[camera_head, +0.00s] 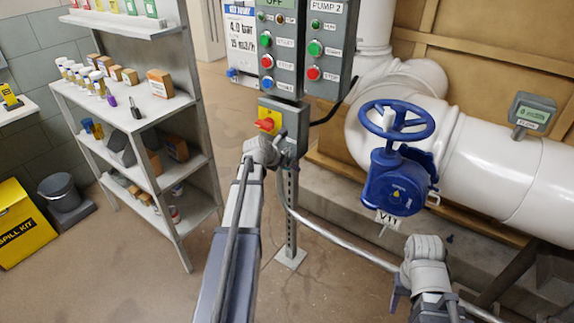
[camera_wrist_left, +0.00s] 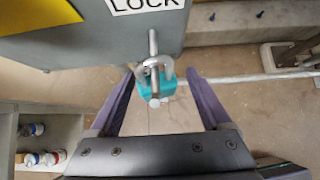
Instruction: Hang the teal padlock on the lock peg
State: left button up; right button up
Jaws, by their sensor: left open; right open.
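In the left wrist view the teal padlock (camera_wrist_left: 168,84) hangs below the LOCK label. Its grey shackle loops around the metal lock peg (camera_wrist_left: 153,44), which sticks out from the grey panel. My left gripper (camera_wrist_left: 160,71) is open, with one finger on each side of the padlock and visible gaps between. In the head view my left arm reaches to the switch box, and its wrist hides the padlock and peg. My right gripper (camera_head: 421,287) is open and empty at lower right, below the blue valve.
The yellow plate with a red switch (camera_head: 267,124) sits just above my left wrist. The blue valve (camera_head: 396,185) and white pipe (camera_head: 490,160) stand at right. A metal shelf (camera_head: 150,108) with bottles and boxes is at left. A thin pipe (camera_head: 335,242) runs low between my arms.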

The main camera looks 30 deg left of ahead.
pick_arm(q)
jog(key=shift+s, duration=0.1)
jog(key=p+v, duration=0.5)
jog(key=v, duration=0.2)
jog(key=shift+s+r+p, duration=0.2)
jog(key=shift+r+p, duration=0.05)
jog(key=shift+p, duration=0.05)
